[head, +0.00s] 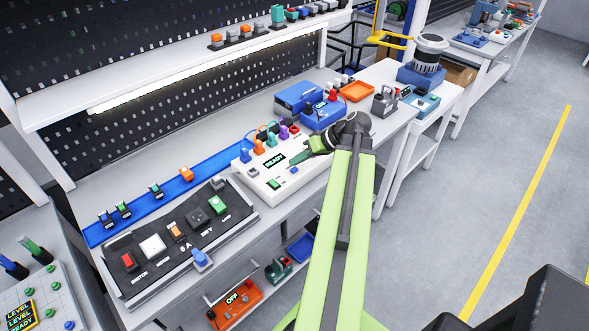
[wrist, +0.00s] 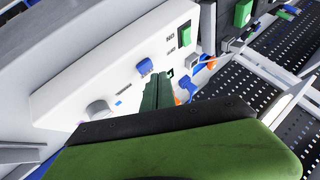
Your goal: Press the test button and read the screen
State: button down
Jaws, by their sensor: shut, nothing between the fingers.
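A white test box (head: 301,179) stands on the bench in the head view, with a small dark screen (head: 275,160) showing green letters that appear to read READY. A green button (head: 276,184) and a grey knob (head: 254,173) sit on its face. I cannot read which control is labelled test. My gripper (head: 300,157) is shut and empty, low over the box beside the screen. In the wrist view my shut fingers (wrist: 163,82) point at the white face, near a blue knob (wrist: 145,66). I cannot tell whether the tips touch it.
Coloured plugs with leads (head: 271,140) stand along the box's back edge. A dark switch panel (head: 180,236) is to its left, with a blue strip (head: 211,165) behind. A blue device (head: 323,116) and an orange tray (head: 356,91) are further back. Open floor lies right.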

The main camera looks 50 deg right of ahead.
aim_at(297, 170)
jog(key=shift+f, duration=0.1)
jog(key=shift+f+b, duration=0.3)
jog(key=shift+b, duration=0.1)
jog(key=shift+f+b, duration=0.5)
dwell(0.5)
jog(key=shift+r, duration=0.1)
jog(key=shift+r+p, duration=0.85)
jog(key=shift+p, duration=0.1)
notch_tip(297, 170, up, 5)
jog(key=p, duration=0.5)
jog(key=shift+r, duration=0.1)
jog(key=shift+f, duration=0.2)
dwell(0.3)
